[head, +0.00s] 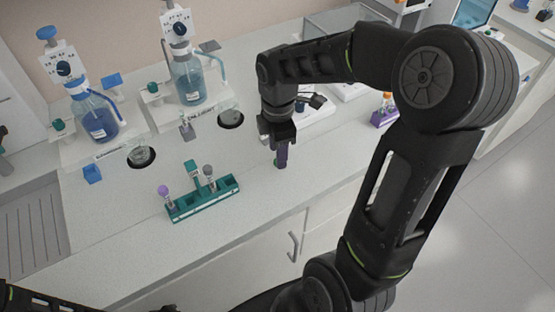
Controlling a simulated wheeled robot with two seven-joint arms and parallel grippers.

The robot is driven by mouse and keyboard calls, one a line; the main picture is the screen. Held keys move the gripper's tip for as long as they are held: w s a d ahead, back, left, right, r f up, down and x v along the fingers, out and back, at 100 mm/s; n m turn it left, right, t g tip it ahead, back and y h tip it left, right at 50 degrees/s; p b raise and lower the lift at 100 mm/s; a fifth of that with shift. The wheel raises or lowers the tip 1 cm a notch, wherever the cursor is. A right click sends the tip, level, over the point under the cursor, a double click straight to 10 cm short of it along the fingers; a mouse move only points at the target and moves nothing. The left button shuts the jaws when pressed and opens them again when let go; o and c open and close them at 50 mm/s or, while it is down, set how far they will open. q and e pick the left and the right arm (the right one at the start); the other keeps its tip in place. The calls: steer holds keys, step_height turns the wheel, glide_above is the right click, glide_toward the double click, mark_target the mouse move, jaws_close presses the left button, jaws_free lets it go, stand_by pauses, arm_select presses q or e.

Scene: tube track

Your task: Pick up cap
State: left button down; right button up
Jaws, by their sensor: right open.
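Two tubes stand in a teal rack (205,200) on the counter. One has a purple cap (163,190) and the other has a grey cap (208,170). My right gripper (280,158) is open and points down over the counter, to the right of the rack and apart from it. A narrow purple piece shows at its fingertips; I cannot tell whether it is a separate object or part of the gripper. I cannot tell which cap the task means. My left gripper is out of view.
Two bottles (98,118) (187,80) with blue tops stand on white stations at the back. A small blue block (92,174) and two dark round openings (141,156) (230,118) lie in front. A purple holder (384,112) stands at the right. The front counter is clear.

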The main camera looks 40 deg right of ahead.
step_height(320, 180, down, 2)
steer(key=shift+f, duration=0.25)
steer(key=shift+c, duration=0.3)
jaws_close()
stand_by(0.4)
